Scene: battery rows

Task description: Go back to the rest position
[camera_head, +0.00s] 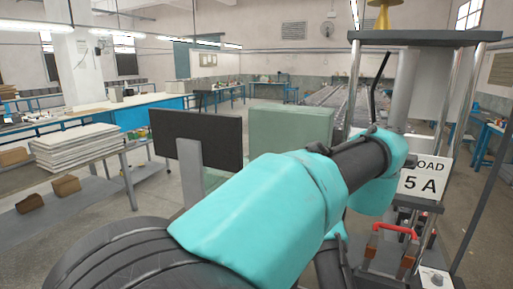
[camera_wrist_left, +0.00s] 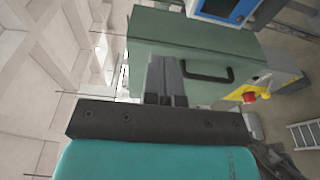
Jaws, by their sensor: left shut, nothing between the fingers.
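My left arm, teal and dark grey, crosses the head view from the lower left up to the right, in front of a metal stand. Its gripper is hidden in that view. In the left wrist view my left gripper (camera_wrist_left: 163,77) shows as two grey fingers together and empty. Behind the fingers in that view is a green cabinet (camera_wrist_left: 190,60) with a black handle (camera_wrist_left: 207,72). I cannot tell how far the fingers are from it. My right gripper is in neither view.
In the head view, the stand with a white "LOAD 5 A" sign (camera_head: 425,177) and a red handle (camera_head: 395,229) is at the right. A dark panel (camera_head: 205,137) and a green box (camera_head: 290,128) stand behind my arm. A table with stacked boards (camera_head: 75,145) is at the left.

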